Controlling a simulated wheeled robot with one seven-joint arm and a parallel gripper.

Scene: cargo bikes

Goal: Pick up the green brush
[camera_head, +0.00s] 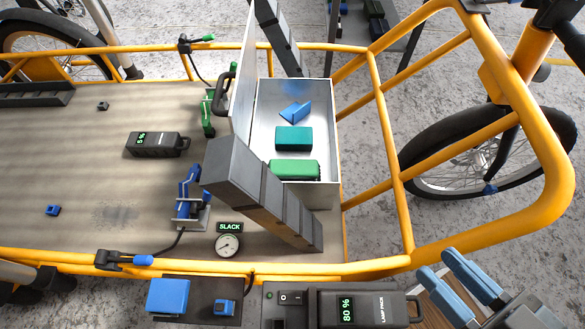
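A green brush-like piece (294,168) lies in the near end of an open white box (326,195) on the cargo deck. It is long with rounded ends; its bristles cannot be made out. A teal block (293,138) lies just behind it and a small blue piece (295,112) lies farther back. My gripper (442,267), with two blue fingers, is at the bottom right, outside the yellow rail. Its fingers are apart with nothing seen between them. It is well to the right of and nearer than the box.
The box lid (243,85) stands up on the left. A dark grey segmented bar (265,195) slants across the near left corner; another (280,38) is behind. Yellow rails (382,130) enclose the deck.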

